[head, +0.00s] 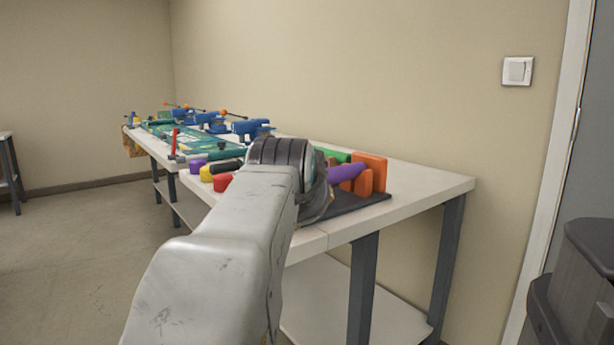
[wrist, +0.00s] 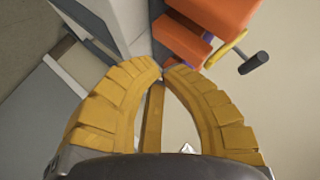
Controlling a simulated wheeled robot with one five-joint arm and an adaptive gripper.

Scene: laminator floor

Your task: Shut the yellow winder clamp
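A thin curved yellow piece (wrist: 228,46) with a dark cylindrical grip (wrist: 253,63) sits beside orange blocks at the upper right of the wrist view. It looks like the yellow clamp, standing out from the blocks. My gripper (wrist: 161,66) has yellow ribbed fingers that curve in until their tips almost meet. Nothing is clearly held between them; a narrow yellow-brown strip shows in the gap. The tips appear near the orange blocks, apart from the yellow piece. In the head view, my arm hides the gripper and the clamp is not distinguishable.
The orange blocks (head: 370,172) and a purple roll (head: 346,172) stand on a dark base at the bench's (head: 425,182) near end. Yellow (head: 206,173) and red (head: 222,182) pieces lie left of my arm. Blue devices (head: 250,128) stand farther back. Floor left is clear.

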